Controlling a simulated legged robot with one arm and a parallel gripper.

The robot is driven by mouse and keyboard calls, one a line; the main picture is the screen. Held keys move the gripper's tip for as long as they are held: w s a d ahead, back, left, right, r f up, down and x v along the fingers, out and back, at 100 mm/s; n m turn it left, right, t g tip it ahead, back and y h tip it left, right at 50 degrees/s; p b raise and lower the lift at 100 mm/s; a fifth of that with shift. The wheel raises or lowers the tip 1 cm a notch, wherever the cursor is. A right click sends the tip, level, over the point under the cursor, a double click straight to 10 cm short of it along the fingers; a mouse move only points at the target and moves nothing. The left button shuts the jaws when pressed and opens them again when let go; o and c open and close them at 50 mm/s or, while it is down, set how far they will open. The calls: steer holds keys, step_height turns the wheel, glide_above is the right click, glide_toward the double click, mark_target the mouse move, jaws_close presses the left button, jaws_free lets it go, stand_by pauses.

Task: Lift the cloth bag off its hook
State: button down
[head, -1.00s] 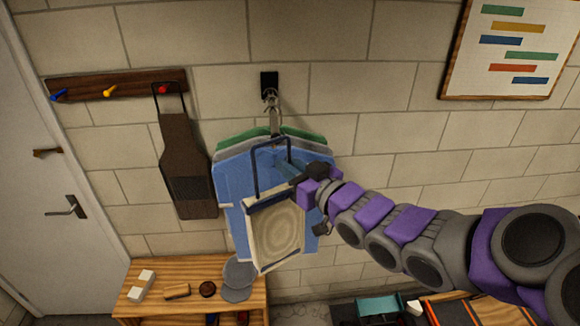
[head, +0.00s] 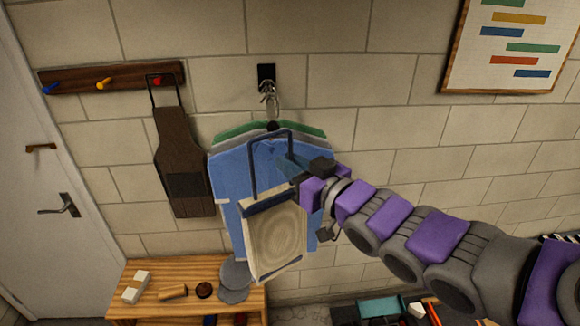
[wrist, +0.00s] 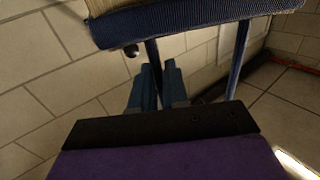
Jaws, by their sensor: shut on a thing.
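The cloth bag (head: 275,240) is cream with a ring pattern, a dark blue top band and a dark looped handle (head: 253,165). It hangs slightly tilted in front of blue sheets. My gripper (head: 285,164) is shut at the handle's right strap, above the bag. In the wrist view, the fingers (wrist: 160,88) are close together at one strap, and the bag's blue band (wrist: 190,18) crosses the top. The metal hook (head: 269,95) on its black wall plate (head: 266,77) is above the handle. The handle's top looks below and apart from the hook.
Blue, grey and green sheets (head: 228,180) hang close behind the bag. A wooden bench (head: 190,308) with small items stands below.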

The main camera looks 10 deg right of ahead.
steer(key=shift+s+d+b, duration=0.15)
steer(key=shift+s+b, duration=2.3)
steer(key=shift+s, duration=0.15)
